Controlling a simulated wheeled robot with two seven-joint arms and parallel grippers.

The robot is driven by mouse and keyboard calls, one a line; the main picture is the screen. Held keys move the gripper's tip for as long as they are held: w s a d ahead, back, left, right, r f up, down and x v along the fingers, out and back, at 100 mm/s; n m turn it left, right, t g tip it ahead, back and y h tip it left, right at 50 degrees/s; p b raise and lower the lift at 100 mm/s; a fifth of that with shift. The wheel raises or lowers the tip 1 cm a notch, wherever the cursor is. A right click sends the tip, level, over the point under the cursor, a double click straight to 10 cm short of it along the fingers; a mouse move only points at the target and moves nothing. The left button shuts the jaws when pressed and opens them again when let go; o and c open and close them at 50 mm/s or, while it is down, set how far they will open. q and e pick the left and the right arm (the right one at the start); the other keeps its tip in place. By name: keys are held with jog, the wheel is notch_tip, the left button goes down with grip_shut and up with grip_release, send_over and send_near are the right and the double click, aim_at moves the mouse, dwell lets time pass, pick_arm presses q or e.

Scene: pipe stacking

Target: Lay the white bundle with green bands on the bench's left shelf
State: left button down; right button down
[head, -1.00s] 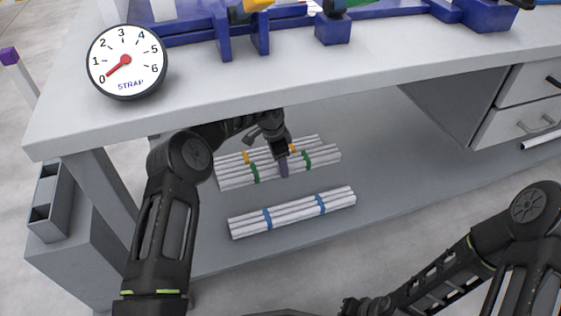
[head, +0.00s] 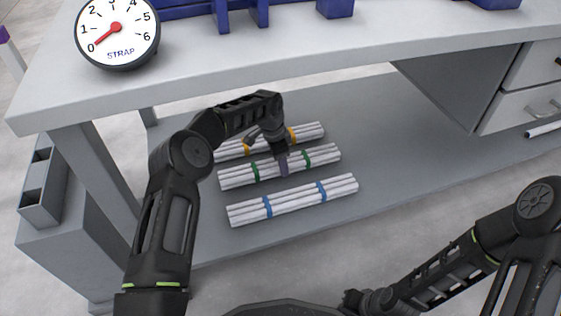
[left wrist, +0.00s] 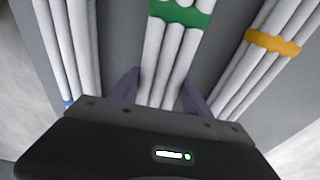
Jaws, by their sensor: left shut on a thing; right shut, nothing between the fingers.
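The white bundle with green bands (head: 280,166) is over the bench's lower shelf (head: 400,185), between two other bundles. It looks level and at or very near the shelf surface; contact is hard to tell. My left gripper (head: 283,168) reaches down from above and is shut on it around its middle. In the left wrist view, the green-banded bundle (left wrist: 168,50) runs between the two fingers (left wrist: 158,92). My right gripper (head: 362,301) is low in the head view, away from the bundles, shut and empty.
A yellow-banded bundle (head: 310,134) lies behind the green one, and a blue-banded bundle (head: 295,200) in front, both close beside it. The bench top (head: 300,50) overhangs the shelf, with a STRAP dial (head: 117,32) on it. Drawers (head: 520,110) stand at right; the right shelf area is clear.

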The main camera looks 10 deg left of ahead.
aim_at(277, 162)
pick_arm(q)
jog(key=shift+f, duration=0.45)
jog(key=shift+c, duration=2)
grip_release()
jog(key=shift+f, duration=0.1)
jog(key=r+p, duration=0.1)
jog(key=r, duration=0.1)
jog(key=r+p, duration=0.1)
jog(key=r, duration=0.1)
jog(key=a+r+p, duration=0.1)
jog(key=r, duration=0.2)
jog(key=shift+s+r, duration=0.1)
jog(key=shift+s, duration=0.15)
jog(key=shift+r+p, duration=0.3)
jog(key=shift+p, duration=0.05)
